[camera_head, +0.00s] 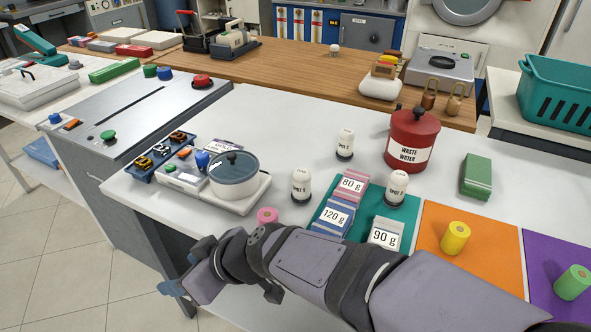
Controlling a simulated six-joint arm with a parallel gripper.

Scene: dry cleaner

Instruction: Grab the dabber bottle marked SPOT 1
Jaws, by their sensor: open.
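Three white dabber bottles with dark bases and SPOT labels stand upright on the white counter: a left one (301,186), a back one (345,144) and a right one (397,187) on the teal mat. The label digits are too small to read surely, so I cannot tell which is SPOT 1. My gripper (172,292) is at the lower left, past the counter's front edge, open with nothing visible in it. It is apart from all three bottles, left of and nearer than the left one. Its fingers are partly hidden by its own body.
A grey pot (234,174) on a white scale is left of the bottles. Weight-marked packs, including 120 g (334,216), lie on the teal mat between the bottles and my arm. A red waste water can (413,139) stands behind the right bottle. A pink roll (267,216) is near the front edge.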

